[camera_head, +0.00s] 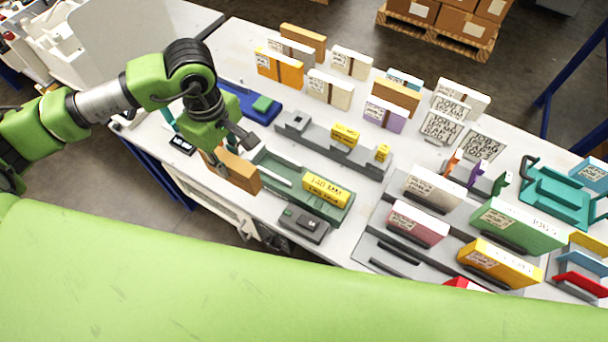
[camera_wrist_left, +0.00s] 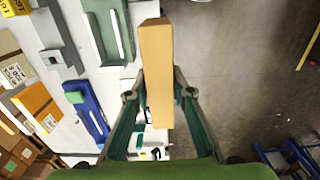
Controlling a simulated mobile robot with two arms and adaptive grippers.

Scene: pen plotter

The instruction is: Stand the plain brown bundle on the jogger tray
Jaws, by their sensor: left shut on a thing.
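My left gripper (camera_head: 232,150) is shut on a plain brown bundle (camera_head: 242,173), a slim block without a visible label. It holds the bundle at the front edge of the table, just left of a dark green tray (camera_head: 285,165) that looks like the jogger tray. In the left wrist view the fingers (camera_wrist_left: 159,95) are on both sides of the bundle (camera_wrist_left: 156,50), which reaches out past the fingertips. The green tray (camera_wrist_left: 108,30) is beside it there, with a pale bar along it. A yellow 140 MM block (camera_head: 326,189) sits at the tray's right end. My right gripper is not in view.
A grey control box (camera_head: 305,224) stands in front of the tray. A grey long fixture (camera_head: 320,145) with yellow blocks lies behind it, and a blue tray (camera_head: 245,103) lies behind left. Labelled bundles stand at the back. Grey racks with bundles (camera_head: 418,222) fill the right.

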